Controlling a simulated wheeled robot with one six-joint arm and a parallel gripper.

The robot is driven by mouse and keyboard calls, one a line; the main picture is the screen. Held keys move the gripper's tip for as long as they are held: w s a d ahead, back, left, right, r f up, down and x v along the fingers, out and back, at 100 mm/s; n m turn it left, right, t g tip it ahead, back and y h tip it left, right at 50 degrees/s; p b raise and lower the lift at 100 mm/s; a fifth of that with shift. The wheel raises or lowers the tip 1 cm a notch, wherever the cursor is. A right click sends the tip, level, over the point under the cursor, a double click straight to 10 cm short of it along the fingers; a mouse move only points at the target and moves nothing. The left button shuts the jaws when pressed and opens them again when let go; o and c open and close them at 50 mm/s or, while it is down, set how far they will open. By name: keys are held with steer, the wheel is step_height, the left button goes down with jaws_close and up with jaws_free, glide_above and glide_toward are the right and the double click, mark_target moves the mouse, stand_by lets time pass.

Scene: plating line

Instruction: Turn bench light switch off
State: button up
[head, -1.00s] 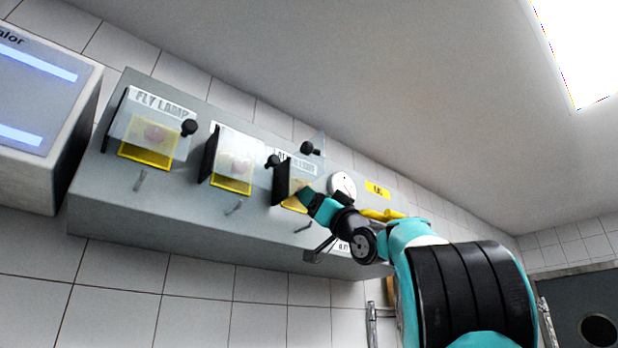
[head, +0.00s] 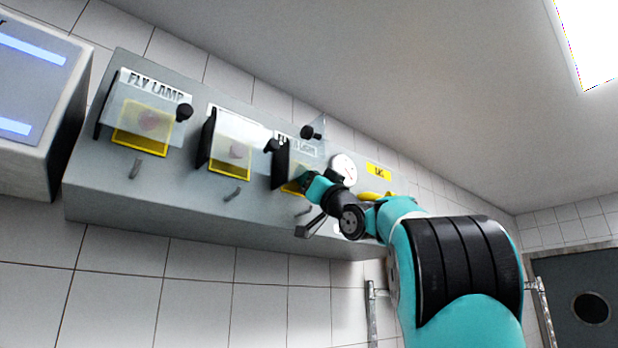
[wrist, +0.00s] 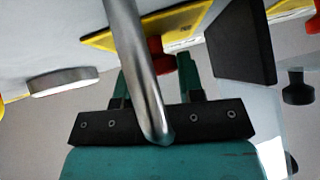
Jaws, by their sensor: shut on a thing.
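A grey switch box (head: 220,212) on the wall carries three yellow-framed switch stations in a row. My gripper (head: 308,187) is at the third, rightmost station, in front of its yellow frame (head: 291,187). In the wrist view, my teal fingers (wrist: 157,68) are shut on a red switch (wrist: 160,64) beside the yellow plate (wrist: 100,40). A bent metal lever (wrist: 138,65) crosses the view and hides part of the switch and fingers. The third station's label (head: 306,147) is partly covered and I cannot read it. Whether the switch is on or off cannot be told.
The left station has a clear cover (head: 150,112) under a "FLY LAMP" label. The middle station also has a clear cover (head: 238,138). Metal hooks hang below the stations. A pale box (head: 35,90) stands far left.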

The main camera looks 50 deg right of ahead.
steer(key=shift+n+y, duration=0.5)
steer(key=shift+d+r+n+g+y, duration=0.1)
steer(key=shift+n+g+y, duration=0.55)
steer(key=shift+n+y, duration=0.9)
steer(key=shift+d+r+n+g+y, duration=0.1)
steer(key=shift+n+g+y, duration=0.5)
steer(key=shift+n+y, duration=0.95)
steer(key=shift+d+n+g+y, duration=0.1)
steer(key=shift+n+g+y, duration=0.8)
steer(key=shift+n, duration=1.1)
steer(key=shift+y, duration=0.4)
steer(key=o, duration=0.9)
steer(key=shift+s, duration=0.1)
